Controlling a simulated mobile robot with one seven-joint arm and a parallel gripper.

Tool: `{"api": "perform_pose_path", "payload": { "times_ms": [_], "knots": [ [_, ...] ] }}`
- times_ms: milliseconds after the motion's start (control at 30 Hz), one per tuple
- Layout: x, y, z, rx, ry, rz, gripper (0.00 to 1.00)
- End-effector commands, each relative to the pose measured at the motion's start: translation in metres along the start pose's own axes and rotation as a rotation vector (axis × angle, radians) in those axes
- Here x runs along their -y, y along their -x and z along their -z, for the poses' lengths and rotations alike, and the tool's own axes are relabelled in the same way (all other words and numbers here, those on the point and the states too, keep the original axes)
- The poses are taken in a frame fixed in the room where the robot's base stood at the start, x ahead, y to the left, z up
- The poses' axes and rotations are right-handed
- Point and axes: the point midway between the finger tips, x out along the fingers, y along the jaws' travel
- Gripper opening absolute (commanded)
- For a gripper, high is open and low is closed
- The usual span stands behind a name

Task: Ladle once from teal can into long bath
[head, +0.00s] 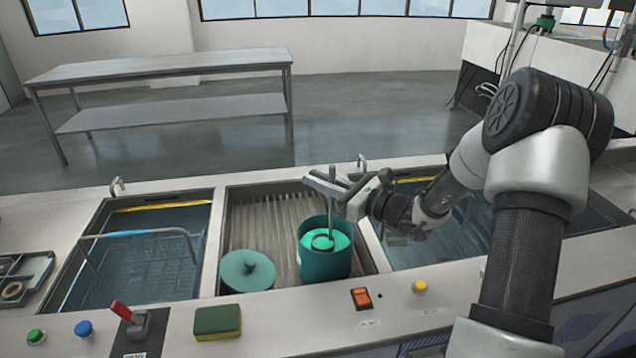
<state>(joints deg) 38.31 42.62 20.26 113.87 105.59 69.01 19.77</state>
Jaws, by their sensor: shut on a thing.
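The open teal can (325,262) stands upright on the ribbed middle section of the counter, and green liquid shows inside it. My gripper (331,182) is above the can, shut on the upright handle of a ladle (331,215). The ladle's round bowl is down inside the can, at the liquid. A bath with water and a yellow line (398,249) lies right of the can, partly hidden behind my arm. Another water-filled bath (150,250) lies on the left. I cannot tell for sure which one is the long bath; the right one looks wider.
A teal lid (247,270) lies left of the can. A rail with a blue grip (130,233) crosses the left bath. A green-yellow sponge (218,321), a red lever (124,312), an orange switch (361,298) and coloured buttons line the front edge. A metal table (160,67) stands behind.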

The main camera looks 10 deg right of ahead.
Motion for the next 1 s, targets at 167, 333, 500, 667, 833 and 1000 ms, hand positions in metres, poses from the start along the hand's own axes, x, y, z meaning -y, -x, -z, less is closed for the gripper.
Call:
{"api": "perform_pose_path", "payload": {
  "times_ms": [167, 333, 500, 667, 833, 1000],
  "knots": [
    [0.000, 0.000, -0.023, 0.001, 0.001, 0.000, 0.00],
    [0.000, 0.000, -0.040, 0.000, 0.001, 0.000, 0.00],
    [0.000, 0.000, -0.057, 0.000, 0.001, 0.000, 0.00],
    [0.000, 0.000, -0.073, 0.000, 0.001, 0.000, 0.00],
    [0.000, 0.000, -0.090, 0.000, 0.000, 0.000, 0.00],
    [0.000, 0.000, -0.107, 0.000, 0.001, 0.000, 0.00]
  ]
}}
